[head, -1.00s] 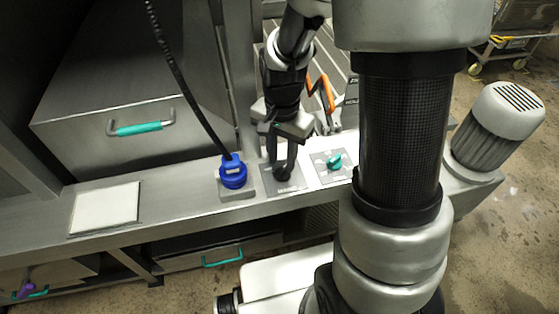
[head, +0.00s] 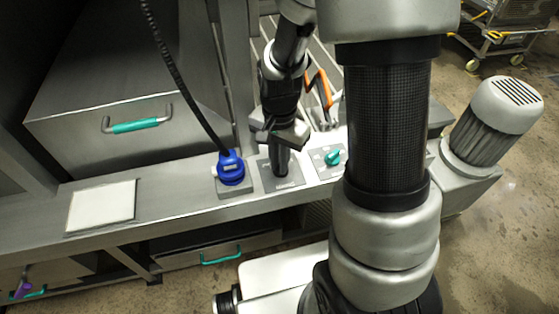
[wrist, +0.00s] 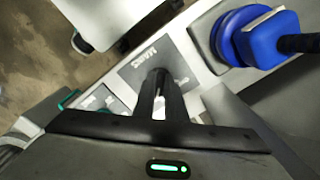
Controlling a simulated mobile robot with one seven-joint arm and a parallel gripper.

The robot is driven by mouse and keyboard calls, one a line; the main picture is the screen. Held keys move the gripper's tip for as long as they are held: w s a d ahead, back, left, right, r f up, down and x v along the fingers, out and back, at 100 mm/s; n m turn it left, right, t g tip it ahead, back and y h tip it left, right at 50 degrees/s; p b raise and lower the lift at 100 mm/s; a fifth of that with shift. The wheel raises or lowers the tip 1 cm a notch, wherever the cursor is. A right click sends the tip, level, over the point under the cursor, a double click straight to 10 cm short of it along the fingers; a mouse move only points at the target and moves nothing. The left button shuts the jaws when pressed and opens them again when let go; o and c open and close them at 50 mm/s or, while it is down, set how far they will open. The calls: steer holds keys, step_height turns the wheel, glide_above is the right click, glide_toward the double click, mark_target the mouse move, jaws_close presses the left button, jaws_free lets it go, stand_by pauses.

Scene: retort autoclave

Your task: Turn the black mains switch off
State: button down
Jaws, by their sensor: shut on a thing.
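The grey mains plate (head: 292,183) lies on the steel ledge, and its MAINS lettering shows in the wrist view (wrist: 136,68). My gripper (head: 281,173) points down at the middle of this plate. In the wrist view its two black fingers (wrist: 158,75) are close together over the plate. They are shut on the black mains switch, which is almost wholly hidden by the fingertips. I cannot read the switch's position.
A blue plug (head: 230,168) with a black cable stands just left of the plate; it also shows in the wrist view (wrist: 252,38). A teal knob (head: 333,158) sits on a plate to the right. A white panel (head: 102,206) lies further left on the ledge.

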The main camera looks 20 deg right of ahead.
steer(key=n, duration=0.5)
steer(key=shift+d+n, duration=0.15)
steer(key=shift+n, duration=0.25)
steer(key=n+p, duration=0.1)
steer(key=n, duration=0.4)
steer(key=shift+d+r, duration=0.1)
steer(key=shift+d, duration=0.05)
steer(key=n+p, duration=0.2)
steer(key=n, duration=0.2)
steer(key=shift+d+n, duration=0.1)
steer(key=shift+n, duration=0.2)
steer(key=shift+n+p, duration=0.5)
steer(key=shift+n, duration=0.8)
steer(key=shift+w, duration=0.1)
steer(key=c, duration=1.8)
jaws_free()
